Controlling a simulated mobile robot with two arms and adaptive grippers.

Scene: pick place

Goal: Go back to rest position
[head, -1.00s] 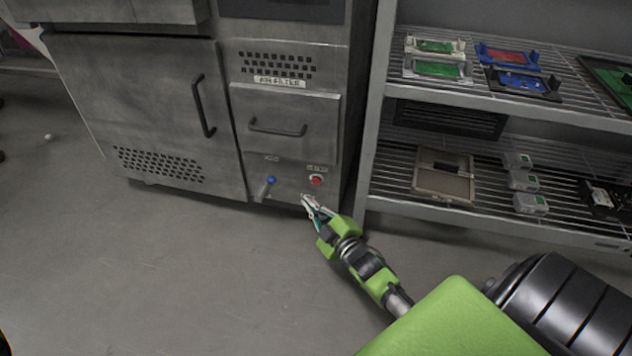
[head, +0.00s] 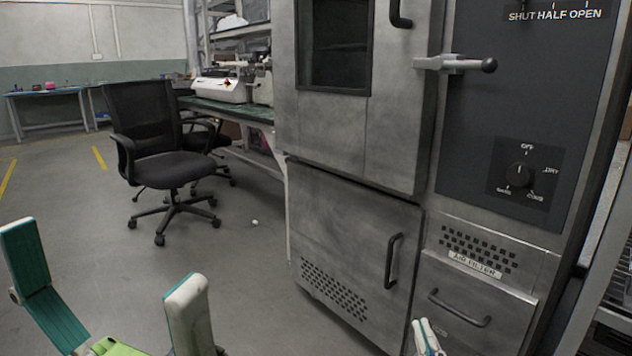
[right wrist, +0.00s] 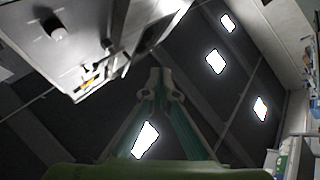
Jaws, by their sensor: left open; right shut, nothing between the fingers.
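My left gripper (head: 103,262) is at the bottom left of the head view, its two teal and white fingers spread wide with nothing between them. My right gripper (head: 426,336) shows only as a small white and teal tip at the bottom edge, in front of the grey metal oven cabinet (head: 345,235). In the right wrist view the right gripper (right wrist: 158,92) points up toward the dark ceiling. Its fingers meet at the tips and hold nothing. Most of the right arm is out of the head view.
A black office chair (head: 165,165) stands on open floor (head: 240,285) at the left. A green-topped bench (head: 228,108) is behind it. A latch handle (head: 455,64) and drawer handle (head: 460,308) stick out from the cabinet. A rack edge (head: 605,318) is at the right.

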